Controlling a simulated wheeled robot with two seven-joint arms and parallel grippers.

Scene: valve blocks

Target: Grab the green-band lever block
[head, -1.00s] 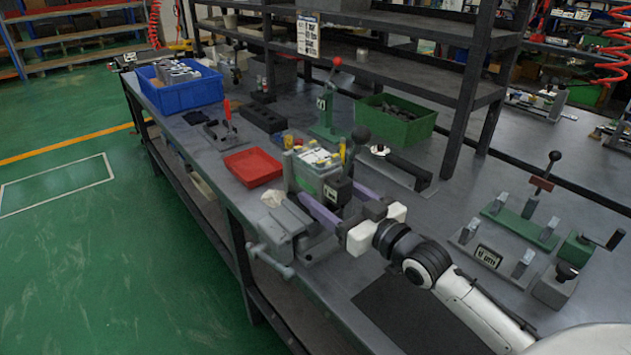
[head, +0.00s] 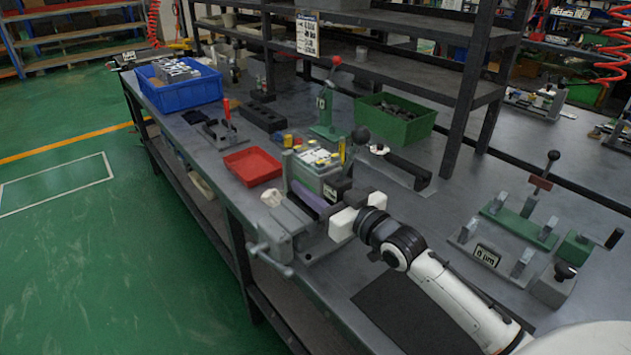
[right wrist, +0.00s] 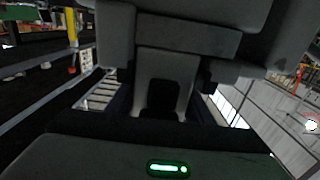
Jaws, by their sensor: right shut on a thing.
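A lever block (head: 338,189) with a dark face, a small white label and a black ball knob stands at the vise on the bench in the head view. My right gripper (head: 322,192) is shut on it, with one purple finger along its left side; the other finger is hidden. No green band shows clearly on this block. In the right wrist view, dark grey parts fill the middle, too close to tell apart. My left gripper is not in view.
Beside the hold are a grey vise (head: 283,228) and a box with yellow-capped parts (head: 316,160). A red tray (head: 252,167), a green bin (head: 395,118) and a blue bin (head: 180,92) stand farther back. Green and grey lever fixtures (head: 520,222) are at right.

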